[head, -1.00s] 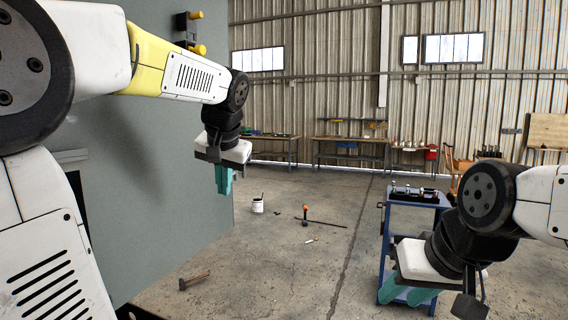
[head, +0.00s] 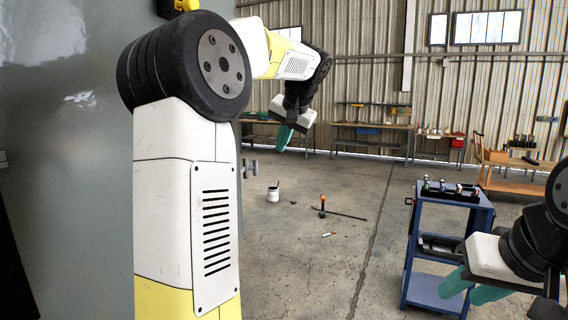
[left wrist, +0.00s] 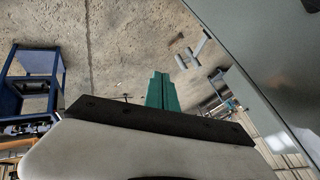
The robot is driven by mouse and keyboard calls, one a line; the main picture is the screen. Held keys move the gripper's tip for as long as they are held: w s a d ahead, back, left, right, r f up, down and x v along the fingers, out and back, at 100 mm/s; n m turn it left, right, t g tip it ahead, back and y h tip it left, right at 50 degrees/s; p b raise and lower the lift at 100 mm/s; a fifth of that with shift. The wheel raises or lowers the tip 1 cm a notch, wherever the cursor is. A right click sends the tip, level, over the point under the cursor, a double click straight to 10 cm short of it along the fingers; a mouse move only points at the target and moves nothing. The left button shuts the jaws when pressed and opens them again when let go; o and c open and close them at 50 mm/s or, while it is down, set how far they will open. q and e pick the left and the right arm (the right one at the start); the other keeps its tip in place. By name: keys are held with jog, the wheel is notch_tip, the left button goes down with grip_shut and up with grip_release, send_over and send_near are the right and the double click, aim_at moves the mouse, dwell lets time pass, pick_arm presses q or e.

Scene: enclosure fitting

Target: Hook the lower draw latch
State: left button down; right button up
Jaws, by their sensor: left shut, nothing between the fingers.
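The grey enclosure (head: 60,120) fills the left of the head view; its panel also crosses the upper right of the left wrist view (left wrist: 265,50). A black and yellow latch part (head: 185,6) is cut off at the top. A small grey barred metal piece (head: 250,168) shows beside my arm, and a similar piece (left wrist: 192,53) is near the panel edge in the wrist view; I cannot tell whether it is the lower latch. My left gripper (head: 284,138), teal-fingered, is shut and empty, right of the enclosure. My right gripper (head: 470,290) is open and empty.
A blue cart (head: 440,252) with tools stands near my right gripper. Workbenches line the far wall. My left arm hides much of the enclosure edge.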

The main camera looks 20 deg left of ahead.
aim_at(254, 161)
pick_arm(q)
jog(key=w+a+f, duration=0.5)
jog(key=a+f, duration=0.3)
dwell(0.4)
jog(key=a+n+g, duration=0.1)
jog(key=n, duration=0.1)
jog(key=w+a+n+g+y, duration=0.1)
jog(key=n, duration=0.1)
jog(key=w+a+n+g+y, duration=0.1)
jog(key=a, duration=0.1)
jog(key=shift+n, duration=0.4)
jog(key=s+a+n+g, duration=0.2)
jog(key=a+n, duration=0.1)
jog(key=a, duration=0.5)
jog(key=shift+s, duration=0.2)
